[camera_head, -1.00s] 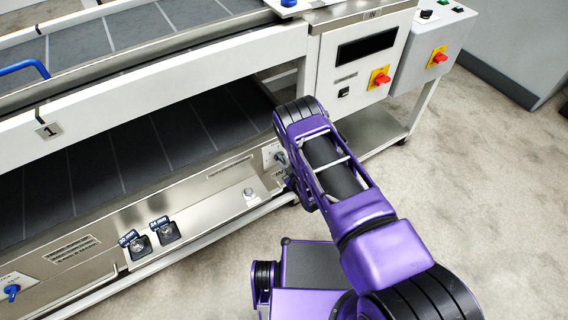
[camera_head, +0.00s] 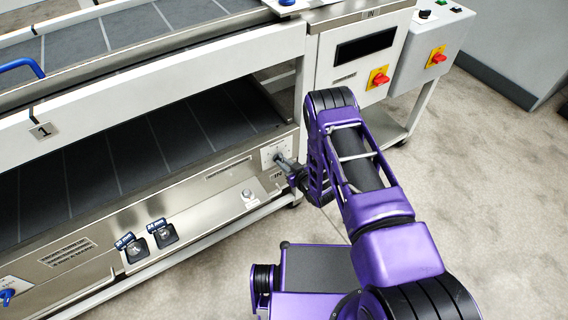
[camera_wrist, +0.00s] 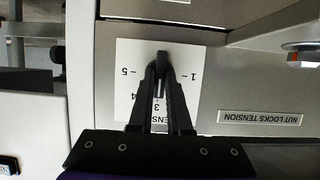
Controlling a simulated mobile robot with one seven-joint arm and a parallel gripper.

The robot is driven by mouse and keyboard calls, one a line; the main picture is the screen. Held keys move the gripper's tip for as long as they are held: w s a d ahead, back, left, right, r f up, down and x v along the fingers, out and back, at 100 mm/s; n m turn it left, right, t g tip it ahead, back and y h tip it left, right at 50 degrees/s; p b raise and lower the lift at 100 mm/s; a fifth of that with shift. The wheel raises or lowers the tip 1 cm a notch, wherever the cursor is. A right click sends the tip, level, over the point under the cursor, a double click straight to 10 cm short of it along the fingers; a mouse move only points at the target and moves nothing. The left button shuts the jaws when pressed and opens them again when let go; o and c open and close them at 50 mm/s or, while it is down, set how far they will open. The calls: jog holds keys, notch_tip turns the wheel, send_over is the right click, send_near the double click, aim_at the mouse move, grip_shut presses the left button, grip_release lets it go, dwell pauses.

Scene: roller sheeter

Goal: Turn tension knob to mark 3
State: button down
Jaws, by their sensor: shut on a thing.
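The tension knob (camera_wrist: 162,58) is a small dark knob on a white dial plate (camera_wrist: 127,58), seen upside down in the wrist view. The marks 1, 5, 4 and 3 show around it, with 1 at right, 5 at left and 3 below. My gripper (camera_wrist: 162,68) is shut on the knob, its two dark fingers meeting over it.
A "NUT LOCKS TENSION" label (camera_wrist: 260,117) is beside the dial. A metal fitting with a red part (camera_wrist: 304,54) stands at the wrist view's right edge. The floor (camera_head: 480,220) to the right is clear.

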jog(key=c, duration=0.9)
grip_release()
jog(key=shift+o, duration=0.2)
jog(key=p+v, duration=0.2)
jog(key=v, duration=1.5)
jog(key=shift+p, duration=0.4)
jog(key=shift+d, duration=0.15)
